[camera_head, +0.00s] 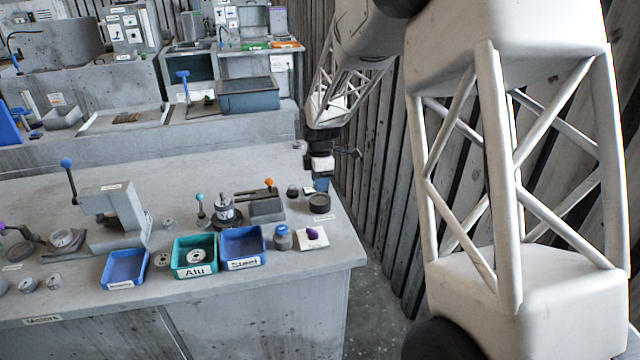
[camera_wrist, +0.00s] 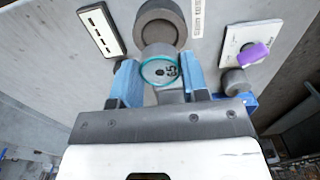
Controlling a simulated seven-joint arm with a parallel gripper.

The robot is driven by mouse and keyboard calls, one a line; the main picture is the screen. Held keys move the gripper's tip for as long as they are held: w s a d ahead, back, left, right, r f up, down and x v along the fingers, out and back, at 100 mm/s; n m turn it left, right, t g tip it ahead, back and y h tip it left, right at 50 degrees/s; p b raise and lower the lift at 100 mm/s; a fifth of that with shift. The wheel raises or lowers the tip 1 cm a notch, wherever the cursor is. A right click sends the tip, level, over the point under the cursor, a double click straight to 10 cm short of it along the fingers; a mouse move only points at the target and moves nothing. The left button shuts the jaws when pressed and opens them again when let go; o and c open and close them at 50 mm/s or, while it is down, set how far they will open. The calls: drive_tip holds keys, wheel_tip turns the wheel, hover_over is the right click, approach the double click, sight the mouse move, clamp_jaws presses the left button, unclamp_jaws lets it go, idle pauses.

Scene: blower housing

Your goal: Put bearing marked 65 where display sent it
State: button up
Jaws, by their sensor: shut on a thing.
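My gripper (camera_head: 321,184) is at the right end of the bench, above it. In the wrist view its two blue fingers (camera_wrist: 160,82) are shut on a grey round bearing (camera_wrist: 158,68) with a teal rim and the marking 65. A dark round cup with a raised rim (camera_wrist: 161,22) lies just beyond the bearing; it also shows in the head view (camera_head: 320,203). A white panel with dark slots (camera_wrist: 101,31) is left of the cup. I cannot tell whether it is the display, and no display message is readable.
Bins marked Alu (camera_head: 194,271) and Steel (camera_head: 243,263) and another blue bin (camera_head: 124,285) stand leftward. A lever fixture (camera_head: 266,208) is nearby. The bench's back is clear.

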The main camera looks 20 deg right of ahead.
drive_tip(key=shift+r, duration=0.75)
idle(0.3)
drive_tip(key=shift+s+a+r, duration=0.2)
drive_tip(key=shift+s+a, duration=0.05)
drive_tip(key=shift+a, duration=0.2)
drive_tip(key=s+a+f+n, duration=0.1)
drive_tip(key=s+a+n, duration=0.2)
drive_tip(key=s+a, duration=0.5)
drive_tip(key=s+a+f+n, duration=0.1)
drive_tip(key=s+a+n, duration=0.2)
drive_tip(key=s+a, duration=0.5)
drive_tip(key=s+a+f+n, duration=0.1)
drive_tip(key=s+a, duration=0.8)
drive_tip(key=a, duration=1.8)
drive_tip(key=shift+f+n, duration=0.3)
drive_tip(key=shift+n, duration=0.7)
drive_tip(key=shift+w+a, duration=0.1)
drive_tip(key=shift+w, duration=0.05)
